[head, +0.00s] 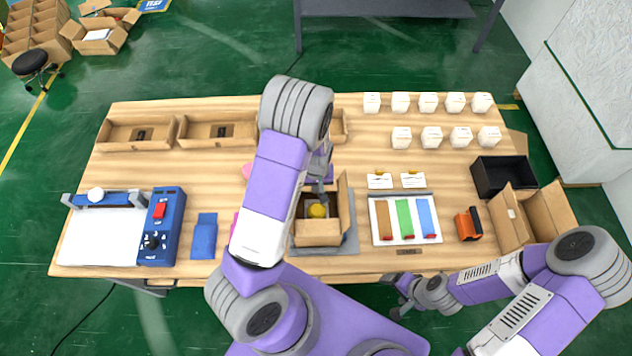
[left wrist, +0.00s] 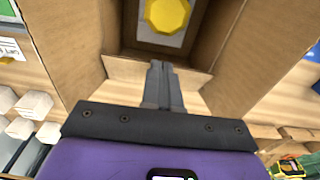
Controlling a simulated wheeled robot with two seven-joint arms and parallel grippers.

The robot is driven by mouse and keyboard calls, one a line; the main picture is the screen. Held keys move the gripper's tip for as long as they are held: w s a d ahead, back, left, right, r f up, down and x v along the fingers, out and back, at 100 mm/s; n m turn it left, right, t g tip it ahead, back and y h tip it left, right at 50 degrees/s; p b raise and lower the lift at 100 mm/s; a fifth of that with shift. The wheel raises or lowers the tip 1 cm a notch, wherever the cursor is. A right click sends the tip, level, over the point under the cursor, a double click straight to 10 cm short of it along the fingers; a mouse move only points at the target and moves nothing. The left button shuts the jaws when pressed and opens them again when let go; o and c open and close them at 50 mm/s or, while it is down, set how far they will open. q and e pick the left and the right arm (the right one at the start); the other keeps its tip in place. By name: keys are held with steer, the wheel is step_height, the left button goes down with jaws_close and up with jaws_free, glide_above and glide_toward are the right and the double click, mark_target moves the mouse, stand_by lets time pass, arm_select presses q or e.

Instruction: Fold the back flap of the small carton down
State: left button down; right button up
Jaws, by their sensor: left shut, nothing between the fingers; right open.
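The small open carton (head: 318,232) stands on a grey mat near the table's front edge. A yellow-capped item (head: 317,211) lies inside; its cap also shows in the left wrist view (left wrist: 167,14). The carton's right side flap (head: 345,205) stands up. My left gripper (head: 321,190) is shut and empty at the carton's back edge. In the left wrist view, the shut fingers (left wrist: 160,68) lie over the short back flap (left wrist: 120,70); I cannot tell if they touch it. My arm hides the carton's left side. My right gripper (head: 398,292) is open and empty off the table's front edge.
A white tray (head: 379,236) with brown, green and blue strips lies right of the carton. An orange-black tool (head: 468,224), a black bin (head: 503,177) and a larger open carton (head: 510,222) stand further right. Several white boxes (head: 430,136) stand behind.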

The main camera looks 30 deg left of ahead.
arm_select(q)
steer(key=shift+s+d+f+b, duration=0.2)
steer(key=shift+s+f+b, duration=0.15)
steer(key=shift+f+b, duration=0.15)
steer(key=shift+s+d+f+b, duration=0.2)
steer(key=shift+s+f+b, duration=0.15)
steer(key=shift+f, duration=0.25)
arm_select(e)
steer(key=shift+s+f, duration=0.2)
steer(key=shift+f, duration=0.3)
steer(key=shift+s+f, duration=0.15)
steer(key=shift+f, duration=0.35)
arm_select(q)
steer(key=shift+r+p, duration=1)
steer(key=shift+r, duration=0.25)
steer(key=s+d+r+p, duration=0.3)
steer(key=s+r, duration=0.1)
steer(key=r, duration=0.7)
steer(key=shift+s+r+p, duration=0.2)
steer(key=shift+s+p, duration=0.1)
steer(key=shift+p, duration=0.05)
arm_select(e)
step_height(320, 180, up, 6)
steer(key=shift+f, duration=0.1)
